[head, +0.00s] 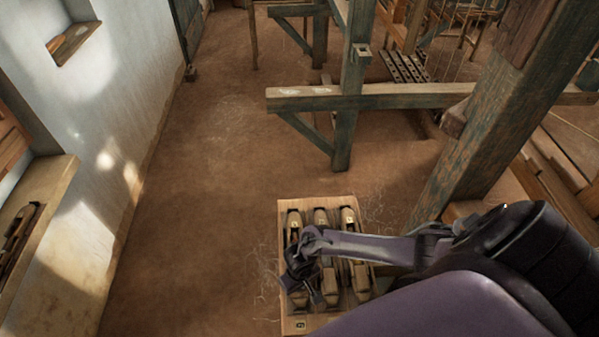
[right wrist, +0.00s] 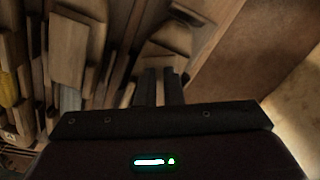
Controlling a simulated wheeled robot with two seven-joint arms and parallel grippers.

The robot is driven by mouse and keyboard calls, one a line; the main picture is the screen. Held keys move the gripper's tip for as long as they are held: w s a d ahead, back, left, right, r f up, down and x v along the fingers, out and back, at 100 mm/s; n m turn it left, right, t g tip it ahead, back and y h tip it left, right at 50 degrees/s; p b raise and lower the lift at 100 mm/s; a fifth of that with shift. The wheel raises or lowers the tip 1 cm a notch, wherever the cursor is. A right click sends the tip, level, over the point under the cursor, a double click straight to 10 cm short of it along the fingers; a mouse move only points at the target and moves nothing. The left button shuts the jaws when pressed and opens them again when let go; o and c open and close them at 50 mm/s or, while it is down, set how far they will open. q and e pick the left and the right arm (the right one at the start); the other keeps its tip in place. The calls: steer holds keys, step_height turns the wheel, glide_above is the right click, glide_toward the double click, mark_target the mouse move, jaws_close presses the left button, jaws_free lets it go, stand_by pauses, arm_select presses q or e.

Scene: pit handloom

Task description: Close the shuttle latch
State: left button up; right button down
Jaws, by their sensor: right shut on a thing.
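A pale wooden tray (head: 283,213) on the floor holds three wooden shuttles side by side: a left shuttle (head: 294,221), a middle shuttle (head: 321,217) and a right shuttle (head: 348,217). My right gripper (head: 311,287) is over the left part of the tray and hides much of the left and middle shuttles. In the right wrist view its dark fingers (right wrist: 160,86) are close together, low among wooden pieces, shut on part of a shuttle. The latch is too small and covered to make out. My left gripper is not in view.
A loom frame with a weathered post (head: 352,110) and a crossbeam (head: 400,97) stands beyond the tray. A thick slanted post (head: 500,120) rises at the right. A whitewashed wall (head: 110,100) runs along the left. The earthen floor (head: 200,200) left of the tray is clear.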

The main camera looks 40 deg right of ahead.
steer(key=m, duration=0.3)
steer(key=shift+m, duration=1.4)
steer(key=c, duration=1.8)
jaws_free()
steer(key=shift+c, duration=0.2)
steer(key=shift+r, duration=0.1)
steer(key=shift+r, duration=0.3)
step_height(320, 180, up, 7)
